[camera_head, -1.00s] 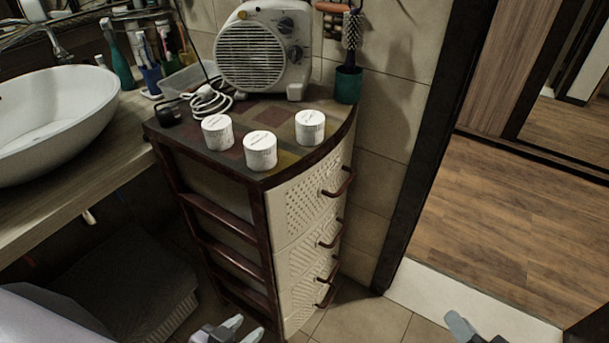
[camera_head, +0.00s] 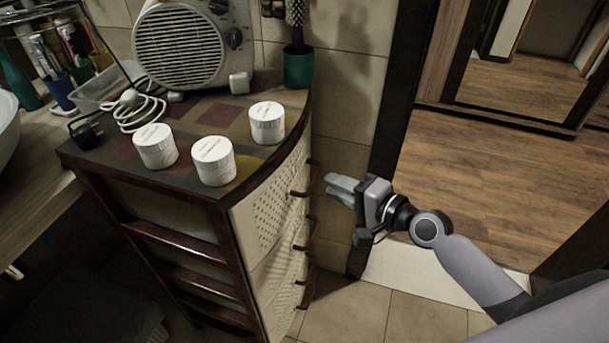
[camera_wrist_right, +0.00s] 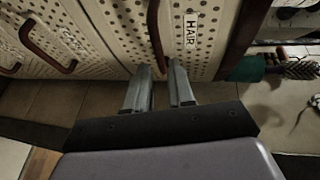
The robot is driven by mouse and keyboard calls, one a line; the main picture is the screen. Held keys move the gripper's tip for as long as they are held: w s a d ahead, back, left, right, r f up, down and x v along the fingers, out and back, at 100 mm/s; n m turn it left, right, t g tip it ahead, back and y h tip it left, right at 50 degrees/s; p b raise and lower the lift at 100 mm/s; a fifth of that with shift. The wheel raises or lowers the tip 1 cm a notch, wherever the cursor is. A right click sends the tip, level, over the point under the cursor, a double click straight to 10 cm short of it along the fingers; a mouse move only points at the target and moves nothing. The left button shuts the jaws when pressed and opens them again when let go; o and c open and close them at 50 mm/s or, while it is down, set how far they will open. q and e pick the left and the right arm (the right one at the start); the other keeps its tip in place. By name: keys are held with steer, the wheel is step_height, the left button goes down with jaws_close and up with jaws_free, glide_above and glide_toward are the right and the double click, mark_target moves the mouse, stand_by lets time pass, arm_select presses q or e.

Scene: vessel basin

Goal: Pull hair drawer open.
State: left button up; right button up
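The hair drawer is the top perforated cream front (camera_head: 270,212) of the cabinet, and it looks closed. Its dark red curved handle (camera_head: 309,181) shows at the right. In the right wrist view, a HAIR label (camera_wrist_right: 190,30) sits beside that handle (camera_wrist_right: 153,35). My right gripper (camera_head: 330,180) is just right of the handle, pointing at it. In the wrist view, the gripper's two fingers (camera_wrist_right: 160,72) are apart, with the handle's lower end appearing between their tips. I cannot tell whether they touch it. My left gripper is out of view.
Lower drawers have similar handles (camera_head: 308,235). Several white items, including a jar (camera_head: 213,162), and a fan heater (camera_head: 185,45) stand on the cabinet top. A green cup with a brush (camera_head: 298,68) is at the back. A doorway with wood floor (camera_head: 480,170) is open to the right.

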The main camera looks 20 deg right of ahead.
mark_target(316, 176)
steer(key=shift+x, duration=3)
jaws_close()
